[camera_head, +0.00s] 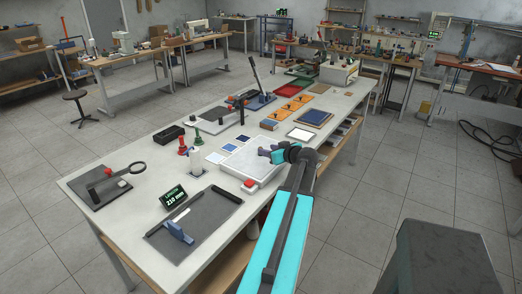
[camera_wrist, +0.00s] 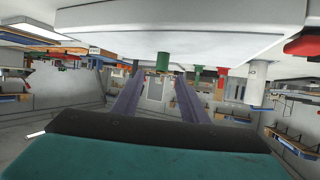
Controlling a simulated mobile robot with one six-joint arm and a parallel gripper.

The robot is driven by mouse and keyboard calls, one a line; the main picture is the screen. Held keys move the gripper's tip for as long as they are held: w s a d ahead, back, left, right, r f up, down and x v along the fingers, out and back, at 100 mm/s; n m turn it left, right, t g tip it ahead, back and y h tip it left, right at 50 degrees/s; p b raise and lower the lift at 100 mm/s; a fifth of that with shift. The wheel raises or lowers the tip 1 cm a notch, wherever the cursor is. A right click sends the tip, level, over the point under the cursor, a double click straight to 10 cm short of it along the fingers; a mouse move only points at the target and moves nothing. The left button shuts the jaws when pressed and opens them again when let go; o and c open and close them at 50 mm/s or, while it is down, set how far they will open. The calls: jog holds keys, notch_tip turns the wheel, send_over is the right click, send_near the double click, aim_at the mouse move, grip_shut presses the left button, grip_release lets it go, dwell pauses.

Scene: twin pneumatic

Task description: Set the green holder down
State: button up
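My gripper (camera_head: 268,153) is low over the white tray (camera_head: 238,172), its fingers pointing left. In the wrist view, which is upside down, the two purple fingers (camera_wrist: 158,75) are apart with a gap between them. A green cylindrical piece (camera_wrist: 163,62) shows between the fingertips in that picture, apart from both and apparently beyond the tray's edge. Another green piece (camera_head: 197,138) stands on the table beside the red pieces (camera_head: 182,147). I cannot tell which green piece is the holder. Nothing shows gripped.
A white cylinder (camera_head: 196,166) stands left of the tray. A small display (camera_head: 173,196) and a dark mat (camera_head: 194,222) lie at the front. Dark blue and pale squares (camera_head: 228,147) lie behind the tray. A magnifier stand (camera_head: 105,184) is at the far left.

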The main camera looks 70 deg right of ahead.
aim_at(261, 147)
jog(key=shift+x, duration=0.9)
jog(key=p+x, duration=0.2)
jog(key=shift+w+d, duration=0.15)
jog(key=shift+w, duration=0.15)
jog(key=shift+p+x, duration=0.8)
jog(key=shift+x, duration=0.45)
jog(key=shift+f, duration=0.1)
grip_shut()
